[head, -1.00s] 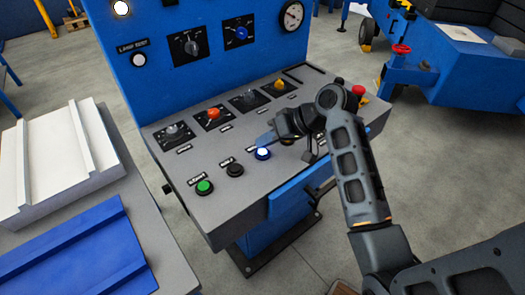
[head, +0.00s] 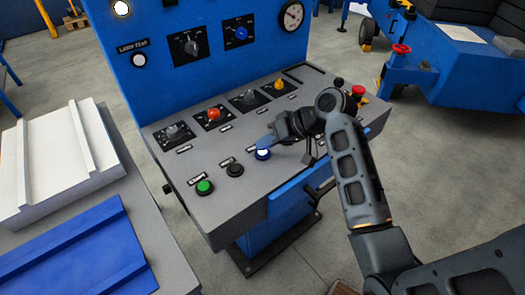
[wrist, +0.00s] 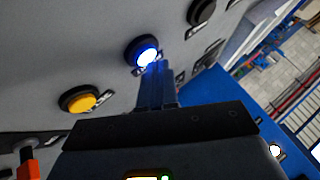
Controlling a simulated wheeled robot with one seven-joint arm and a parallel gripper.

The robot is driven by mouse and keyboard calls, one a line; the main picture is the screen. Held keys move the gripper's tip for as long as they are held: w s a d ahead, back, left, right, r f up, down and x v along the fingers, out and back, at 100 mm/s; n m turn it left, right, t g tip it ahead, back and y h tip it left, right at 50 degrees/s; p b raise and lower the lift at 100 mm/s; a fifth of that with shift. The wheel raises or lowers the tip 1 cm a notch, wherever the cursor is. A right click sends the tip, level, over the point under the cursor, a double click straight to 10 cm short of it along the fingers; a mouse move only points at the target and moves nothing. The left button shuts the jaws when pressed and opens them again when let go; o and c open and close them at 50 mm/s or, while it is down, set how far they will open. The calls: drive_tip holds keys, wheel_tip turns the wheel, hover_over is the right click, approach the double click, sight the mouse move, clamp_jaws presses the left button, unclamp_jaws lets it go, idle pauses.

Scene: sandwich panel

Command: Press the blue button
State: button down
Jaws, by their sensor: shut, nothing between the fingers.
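The blue button (head: 263,155) sits on the sloping grey top of the control panel, its centre glowing white. It also shows in the wrist view (wrist: 142,49), lit inside a dark blue ring. My gripper (head: 262,143) is shut and empty, its blue-grey fingertips right at the button's far edge in the head view. In the wrist view the closed fingers (wrist: 157,80) point at the button and overlap its lower right part. I cannot tell whether the fingertips touch the button or hover just over it.
A black button (head: 235,170) and a green button (head: 204,187) lie to the left in the same row. A yellow button (wrist: 80,101) is beside the blue one. Several knobs, including a red one (head: 213,114), stand behind. A red mushroom button (head: 358,90) is at the far right.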

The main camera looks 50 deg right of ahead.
sight(266, 152)
drive_tip(key=shift+f, duration=0.45)
idle(0.6)
drive_tip(key=shift+r+p, duration=0.9)
drive_tip(key=shift+p, duration=0.05)
wheel_tip(266, 152, up, 5)
drive_tip(key=p, duration=0.5)
idle(0.8)
